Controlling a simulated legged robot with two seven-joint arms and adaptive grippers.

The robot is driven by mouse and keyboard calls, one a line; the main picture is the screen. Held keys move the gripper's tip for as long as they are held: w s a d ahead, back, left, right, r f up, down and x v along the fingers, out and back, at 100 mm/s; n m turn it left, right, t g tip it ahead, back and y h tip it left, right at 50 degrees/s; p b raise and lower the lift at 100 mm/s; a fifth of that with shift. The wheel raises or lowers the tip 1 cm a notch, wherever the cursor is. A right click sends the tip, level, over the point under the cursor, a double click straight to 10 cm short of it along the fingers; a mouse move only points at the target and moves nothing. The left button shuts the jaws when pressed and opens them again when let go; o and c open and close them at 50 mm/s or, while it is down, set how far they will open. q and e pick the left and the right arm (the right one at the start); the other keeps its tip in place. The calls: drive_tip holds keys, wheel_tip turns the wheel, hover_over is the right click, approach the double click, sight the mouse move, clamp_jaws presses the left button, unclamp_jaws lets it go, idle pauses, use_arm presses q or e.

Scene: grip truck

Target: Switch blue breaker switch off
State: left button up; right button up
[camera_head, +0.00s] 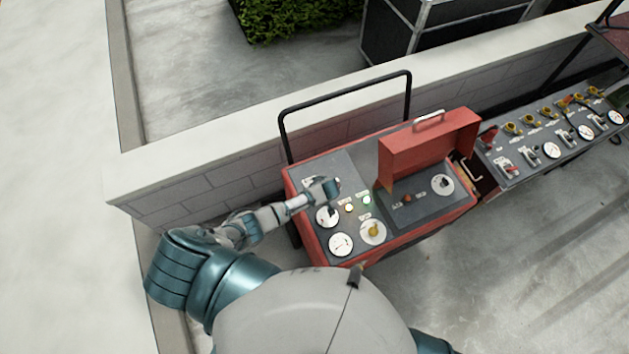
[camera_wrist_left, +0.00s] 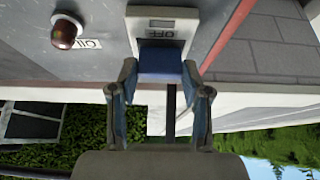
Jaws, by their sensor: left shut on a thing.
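The blue breaker switch (camera_wrist_left: 160,64) sits in a pale frame (camera_wrist_left: 194,25) on a grey panel in the left wrist view. The word OFF shows upside down in this frame, just above the blue part. My left gripper (camera_wrist_left: 160,72) has a finger on each side of the blue part and is shut on it. In the head view my left gripper (camera_head: 324,190) is at the upper part of the red cart's grey panel (camera_head: 350,168) and hides the switch there. My right gripper is not in view.
The panel holds dials (camera_head: 340,244) and a yellow knob (camera_head: 374,230). A raised red lid (camera_head: 430,143) stands right of my gripper. A black rail (camera_head: 345,98) and low wall (camera_head: 225,180) lie behind. A dark red knob (camera_wrist_left: 65,33) is beside the switch.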

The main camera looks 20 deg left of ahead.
use_arm(q)
drive_tip(key=shift+s+d+f+t+y+b, duration=0.5)
drive_tip(key=shift+t+y+b, duration=0.1)
drive_tip(key=shift+b, duration=0.05)
drive_tip(key=t+y+b, duration=0.1)
drive_tip(key=b, duration=0.1)
drive_tip(key=y+b, duration=0.1)
drive_tip(key=shift+s+d+f+t+b, duration=0.3)
drive_tip(key=shift+d+f+t+b, duration=0.05)
drive_tip(key=shift+t, duration=0.05)
drive_tip(key=shift+s+d+t+y+b, duration=0.15)
drive_tip(key=shift+t+y+b, duration=0.3)
drive_tip(key=shift+b, duration=0.45)
drive_tip(key=shift+r, duration=0.1)
drive_tip(key=o, duration=1.2)
drive_tip(key=shift+c, duration=0.2)
drive_tip(key=shift+r, duration=0.15)
